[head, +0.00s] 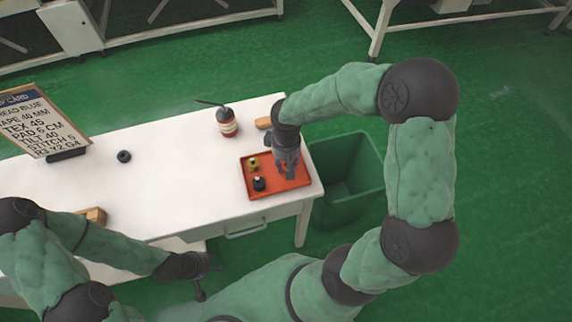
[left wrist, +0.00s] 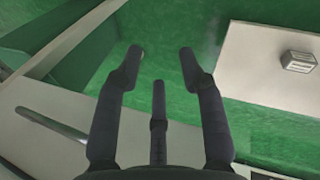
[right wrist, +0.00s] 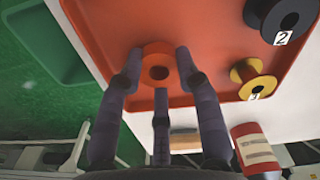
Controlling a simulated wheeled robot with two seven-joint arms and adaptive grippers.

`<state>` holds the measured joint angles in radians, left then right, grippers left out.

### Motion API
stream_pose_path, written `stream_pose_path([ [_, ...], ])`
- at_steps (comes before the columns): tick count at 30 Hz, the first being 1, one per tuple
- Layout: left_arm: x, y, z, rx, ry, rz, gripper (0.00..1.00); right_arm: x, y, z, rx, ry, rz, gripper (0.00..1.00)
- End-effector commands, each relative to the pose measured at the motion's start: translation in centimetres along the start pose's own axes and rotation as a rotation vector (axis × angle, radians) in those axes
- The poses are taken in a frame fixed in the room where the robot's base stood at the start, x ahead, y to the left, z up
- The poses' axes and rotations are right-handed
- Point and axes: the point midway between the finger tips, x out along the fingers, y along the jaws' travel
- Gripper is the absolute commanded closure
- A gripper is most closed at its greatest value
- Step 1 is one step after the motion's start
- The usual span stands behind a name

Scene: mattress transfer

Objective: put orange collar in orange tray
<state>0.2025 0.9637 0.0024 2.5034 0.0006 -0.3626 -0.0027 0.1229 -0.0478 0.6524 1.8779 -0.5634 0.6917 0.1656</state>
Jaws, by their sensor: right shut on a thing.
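The orange tray (head: 284,189) lies at the right end of the white table. My right gripper (head: 287,172) points down over it. In the right wrist view, my right gripper (right wrist: 159,60) is shut on the orange collar (right wrist: 158,48), a ring with a dark hole, over the tray floor (right wrist: 195,22). I cannot tell whether the collar touches the tray. In the head view the gripper hides the collar. My left gripper (head: 207,266) is by the table's front edge; in the left wrist view (left wrist: 161,55) it is open and empty.
In the tray are a black spool (head: 259,184) and a yellow spool (head: 253,164). A red-and-white bottle (head: 228,124) stands behind it. A black ring (head: 124,156) lies further left, near a sign board (head: 40,122). A green bin (head: 345,175) stands right of the table.

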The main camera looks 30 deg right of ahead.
Motion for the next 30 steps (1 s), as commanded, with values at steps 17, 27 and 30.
stream_pose_path([
  [17, 0.4, -0.2, 0.0, 0.000, 0.000, 0.000, 0.60, 0.9, 0.0, -0.1, 0.001, 0.002, 0.000, 0.42],
  [27, 0.3, -0.1, 0.0, 0.000, 0.000, 0.000, 0.60, 0.7, 0.0, -0.1, 0.001, 0.002, 0.000, 0.42],
  [30, -0.1, 0.0, 0.0, 0.000, 0.000, 0.000, 0.60, -0.1, 0.0, -0.1, 0.001, 0.004, 0.001, 0.42],
])
